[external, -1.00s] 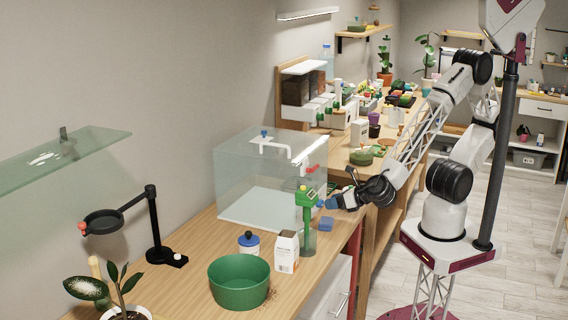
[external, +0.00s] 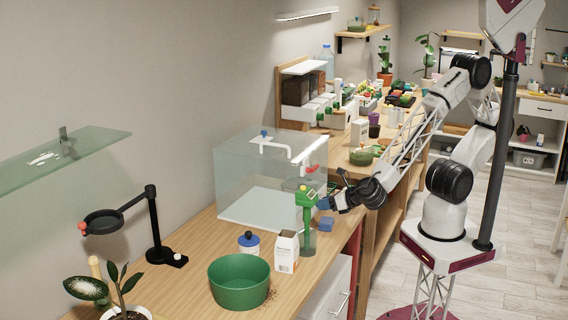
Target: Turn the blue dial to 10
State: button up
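A green device (external: 306,198) with a clear lower body stands upright at the bench's front edge, right of the glass tank. A small blue part (external: 322,203), which looks like the blue dial, shows at the device's right side. My gripper (external: 335,202) is right beside this blue part, coming from the right. Whether they touch, and whether the fingers are open or shut, I cannot tell at this size. No number or mark on the dial is readable. A blue block (external: 326,223) sits just below my gripper.
The glass tank (external: 245,175) stands behind the device. A white carton (external: 286,252), a blue-lidded jar (external: 248,243) and a green bowl (external: 238,283) are nearer the camera. A black lamp-like stand (external: 155,225) is at left. Crowded shelves and pots fill the bench's far end.

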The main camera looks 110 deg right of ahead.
jog(key=c, duration=0.4)
jog(key=shift+m, duration=0.4)
jog(key=m+t+y, duration=0.1)
jog(key=m+t, duration=0.1)
jog(key=shift+s+d+m, duration=0.1)
jog(key=shift+m, duration=0.3)
jog(key=m+t+y, duration=0.1)
jog(key=m+t, duration=0.1)
jog(key=m, duration=0.1)
jog(key=shift+f+m, duration=0.15)
jog(key=shift+m, duration=0.25)
dwell(0.3)
jog(key=o, duration=0.9)
jog(key=shift+s+y, duration=0.15)
jog(key=shift+y, duration=0.15)
